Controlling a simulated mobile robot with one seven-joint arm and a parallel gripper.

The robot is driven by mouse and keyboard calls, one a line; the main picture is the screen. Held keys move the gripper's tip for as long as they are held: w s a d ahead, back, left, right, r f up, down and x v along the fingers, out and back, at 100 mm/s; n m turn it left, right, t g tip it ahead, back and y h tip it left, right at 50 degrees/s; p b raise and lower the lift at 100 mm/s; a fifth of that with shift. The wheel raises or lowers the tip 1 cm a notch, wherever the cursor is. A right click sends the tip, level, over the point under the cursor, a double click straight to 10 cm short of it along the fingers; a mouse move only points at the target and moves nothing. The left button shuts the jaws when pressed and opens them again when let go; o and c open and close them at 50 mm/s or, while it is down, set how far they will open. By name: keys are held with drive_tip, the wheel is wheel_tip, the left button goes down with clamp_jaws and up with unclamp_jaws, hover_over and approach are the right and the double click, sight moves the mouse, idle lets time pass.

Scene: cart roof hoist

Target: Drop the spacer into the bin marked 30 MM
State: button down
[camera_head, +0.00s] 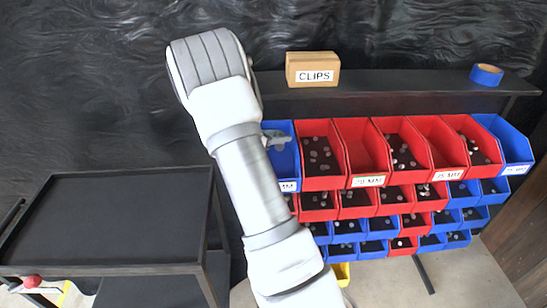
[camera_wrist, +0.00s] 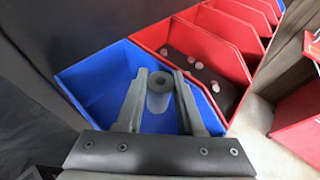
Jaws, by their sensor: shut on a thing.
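My gripper (camera_wrist: 158,85) is shut on the spacer (camera_wrist: 158,100), a grey cylinder with a dark hole, in the wrist view. It holds the spacer above the inside of a blue bin (camera_wrist: 95,75). In the head view my gripper (camera_head: 276,138) is over this blue bin (camera_head: 282,165) at the left end of the top row. The bin's label (camera_head: 288,186) is partly hidden by my arm; "MM" shows, but its number is hard to read. The spacer is not clear in the head view.
Red bins (camera_head: 367,150) stand to the right; some hold small round parts. A blue bin (camera_head: 505,145) ends the row. A CLIPS box (camera_head: 313,69) and a roll of blue tape (camera_head: 486,74) are on the shelf above. A black cart (camera_head: 110,220) stands left.

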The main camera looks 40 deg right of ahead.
drive_tip(key=shift+c, duration=2.2)
unclamp_jaws()
drive_tip(key=b+v, duration=0.1)
drive_tip(key=v, duration=1.6)
drive_tip(key=shift+a+b, duration=0.25)
drive_tip(key=shift+b, duration=0.15)
drive_tip(key=s+a+r+m+t+y, duration=0.1)
drive_tip(key=s+a+r+m+y, duration=0.2)
drive_tip(key=s, duration=0.5)
drive_tip(key=s+a+r+m+t+y, duration=0.1)
drive_tip(key=s+a+m+y, duration=0.4)
drive_tip(key=m, duration=0.5)
drive_tip(key=s+a+r+m+t+y, duration=0.1)
drive_tip(key=s+a+r+m+y, duration=0.3)
drive_tip(key=s, duration=0.7)
drive_tip(key=a+m+y, duration=0.1)
drive_tip(key=a+m, duration=0.1)
drive_tip(key=a, duration=0.1)
drive_tip(key=shift+s+a+r+m+t, duration=0.3)
drive_tip(key=shift+s+t, duration=0.1)
